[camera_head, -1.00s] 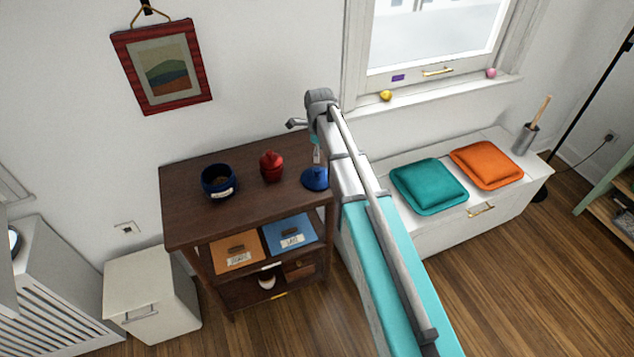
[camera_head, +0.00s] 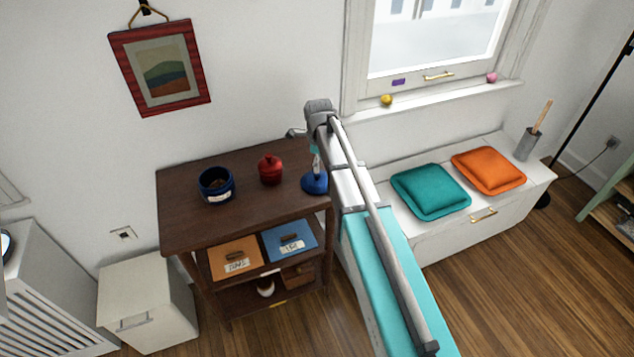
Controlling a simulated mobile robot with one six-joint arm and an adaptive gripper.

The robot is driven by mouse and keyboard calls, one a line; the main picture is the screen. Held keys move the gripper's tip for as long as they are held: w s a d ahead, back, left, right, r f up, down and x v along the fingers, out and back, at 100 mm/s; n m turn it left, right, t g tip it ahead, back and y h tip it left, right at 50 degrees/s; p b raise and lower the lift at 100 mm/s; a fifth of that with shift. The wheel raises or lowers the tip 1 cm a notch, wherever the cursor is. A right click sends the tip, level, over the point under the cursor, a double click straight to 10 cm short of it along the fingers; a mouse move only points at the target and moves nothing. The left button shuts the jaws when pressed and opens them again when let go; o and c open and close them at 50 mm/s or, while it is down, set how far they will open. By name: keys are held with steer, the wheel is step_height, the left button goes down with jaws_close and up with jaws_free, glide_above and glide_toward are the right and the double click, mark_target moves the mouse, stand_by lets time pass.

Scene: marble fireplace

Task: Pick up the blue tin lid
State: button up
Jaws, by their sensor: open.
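The blue tin lid (camera_head: 314,184) lies on top of the dark wooden cabinet (camera_head: 240,222), near its right end. It is a round blue disc with a raised middle. The open blue tin (camera_head: 216,193) stands on the left of the same top, with brown contents and a pale label. My gripper (camera_head: 316,168) points down right over the lid, its grey tip overlapping the lid in the picture. The fingers are small and partly hidden by my arm, so I cannot tell whether they touch the lid. The gripper is open.
A red lidded pot (camera_head: 271,171) stands between the tin and the lid. Orange (camera_head: 235,257) and blue (camera_head: 290,241) labelled boxes sit on the shelf below. To the right is a white bench (camera_head: 455,236) with teal and orange cushions under the window. The cabinet top's front strip is clear.

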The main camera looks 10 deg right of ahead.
mark_target(317, 178)
steer(key=shift+s+a+f+b, duration=0.1)
steer(key=shift+f+b, duration=1.1)
steer(key=shift+f, duration=0.05)
steer(key=shift+a+f+b, duration=0.1)
steer(key=shift+f+b, duration=1.1)
steer(key=shift+f, duration=0.05)
steer(key=shift+c, duration=0.2)
jaws_close()
